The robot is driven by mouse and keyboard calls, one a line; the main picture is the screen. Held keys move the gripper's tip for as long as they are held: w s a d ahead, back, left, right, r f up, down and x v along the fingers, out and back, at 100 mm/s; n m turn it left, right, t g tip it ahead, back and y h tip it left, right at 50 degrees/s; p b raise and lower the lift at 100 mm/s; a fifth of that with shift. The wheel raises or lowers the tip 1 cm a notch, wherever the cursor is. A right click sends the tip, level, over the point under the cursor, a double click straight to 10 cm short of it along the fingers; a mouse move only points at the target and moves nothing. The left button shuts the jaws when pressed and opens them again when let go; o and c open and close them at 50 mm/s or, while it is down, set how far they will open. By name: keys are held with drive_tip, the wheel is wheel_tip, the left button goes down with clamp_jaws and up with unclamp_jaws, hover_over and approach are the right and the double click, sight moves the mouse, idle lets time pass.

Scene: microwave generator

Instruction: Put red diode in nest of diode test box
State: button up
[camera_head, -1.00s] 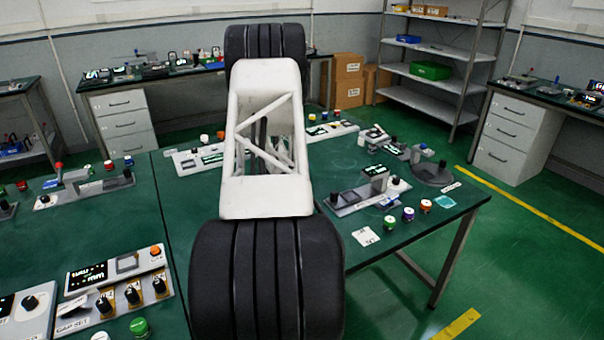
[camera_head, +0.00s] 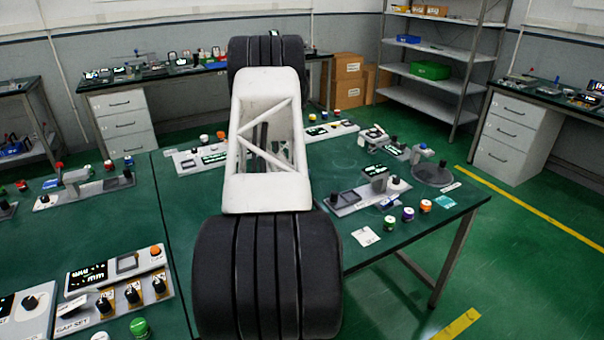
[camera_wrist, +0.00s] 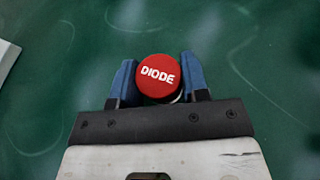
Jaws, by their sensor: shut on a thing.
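In the wrist view, a red round diode (camera_wrist: 158,76) with a white "DIODE" label on its top sits between the blue fingers of my gripper (camera_wrist: 160,84). My gripper is shut on it. Green table surface shows around and beneath the diode; I cannot tell whether it touches the table. In the head view my own arm hides the gripper and the diode. I cannot tell which of the devices on the tables is the diode test box.
A device with a dark square recess (camera_head: 345,198) stands on the right table (camera_head: 440,213). Purple (camera_head: 408,214) and orange (camera_head: 425,205) capped parts stand near it. A grey-white panel with black knobs (camera_head: 118,282) is at the lower left. A pale edge (camera_wrist: 6,60) shows in the wrist view.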

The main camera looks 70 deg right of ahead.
drive_tip(key=o, duration=1)
drive_tip(key=shift+f, duration=0.1)
drive_tip(key=shift+c, duration=0.2)
drive_tip(key=shift+r, duration=0.2)
drive_tip(key=shift+w+a+r, duration=0.15)
drive_tip(key=shift+a+r, duration=0.05)
drive_tip(key=shift+a, duration=0.3)
drive_tip(key=shift+v, duration=5.45)
